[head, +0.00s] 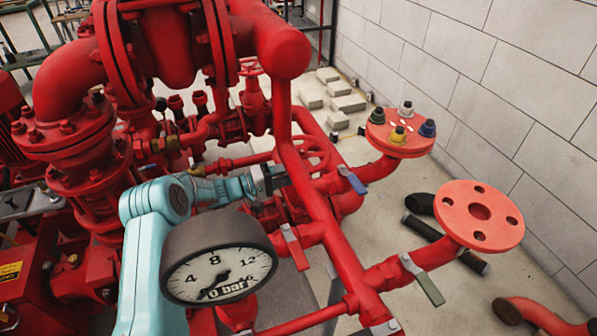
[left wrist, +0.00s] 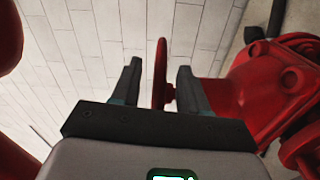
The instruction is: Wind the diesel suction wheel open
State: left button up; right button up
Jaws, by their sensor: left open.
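A red handwheel (left wrist: 161,72) shows edge-on in the left wrist view, on a short stem beside a red valve body (left wrist: 270,85). My left gripper (left wrist: 158,66) is open, with one finger on each side of the wheel's rim. Bare wall shows between the left finger and the rim, and the right finger stands close to the stem side. In the head view, my left gripper (head: 280,179) reaches in among the red pipes near a red wheel rim (head: 318,152), partly hidden by a pipe. My right gripper is not in view.
A pressure gauge (head: 218,270) stands in front of my left arm. Red pipes with small lever valves (head: 422,278) and a round flange (head: 480,212) crowd the right. Another red handwheel (head: 250,67) sits farther back. A pale block wall (head: 500,70) closes the right side.

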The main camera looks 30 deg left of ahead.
aim_at(302, 154)
pick_arm(q)
jog(key=shift+x, duration=1.5)
grip_shut()
jog(key=shift+w, duration=0.1)
